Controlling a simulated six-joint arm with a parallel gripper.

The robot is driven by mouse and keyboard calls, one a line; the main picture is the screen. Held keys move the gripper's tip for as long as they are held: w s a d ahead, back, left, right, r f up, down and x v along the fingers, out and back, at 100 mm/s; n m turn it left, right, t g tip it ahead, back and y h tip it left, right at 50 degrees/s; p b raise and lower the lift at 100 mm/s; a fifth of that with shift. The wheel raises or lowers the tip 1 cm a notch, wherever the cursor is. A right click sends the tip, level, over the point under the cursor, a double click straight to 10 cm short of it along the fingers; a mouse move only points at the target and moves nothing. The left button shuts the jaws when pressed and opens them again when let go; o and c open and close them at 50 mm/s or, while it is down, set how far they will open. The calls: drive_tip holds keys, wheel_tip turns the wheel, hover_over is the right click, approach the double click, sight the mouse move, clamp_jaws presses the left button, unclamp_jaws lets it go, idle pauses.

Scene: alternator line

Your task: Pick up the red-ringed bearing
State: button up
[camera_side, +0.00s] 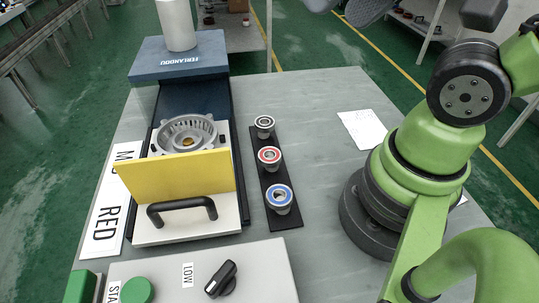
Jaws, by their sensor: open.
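The red-ringed bearing (269,154) sits in the middle of a black strip-shaped holder (289,221) on the grey table. It shows a red ring around a metal bore, and nothing covers it. A blue-ringed bearing (279,195) sits nearer the camera on the same strip. A dark-ringed bearing (264,122) sits at its far end.
Left of the strip is a fixture with a yellow plate (180,177), black handle (182,209) and metal alternator housing (185,133). A control panel (255,265) is in front. A white paper (363,129) lies right; the table between is clear.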

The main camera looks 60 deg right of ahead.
drive_tip(key=w+f+n+g+h, duration=0.1)
drive_tip(key=w+f+n+g, duration=0.3)
drive_tip(key=w+f+n, duration=0.3)
drive_tip(key=n+g, duration=0.3)
hover_over(270, 154)
wheel_tip(270, 154, down, 10)
drive_tip(key=shift+n+h, duration=0.3)
drive_tip(key=shift+h, duration=0.2)
wheel_tip(270, 154, down, 5)
drive_tip(key=shift+f, duration=3.2)
drive_tip(key=c, duration=1)
drive_tip(key=shift+r, duration=0.1)
drive_tip(key=shift+c, duration=0.2)
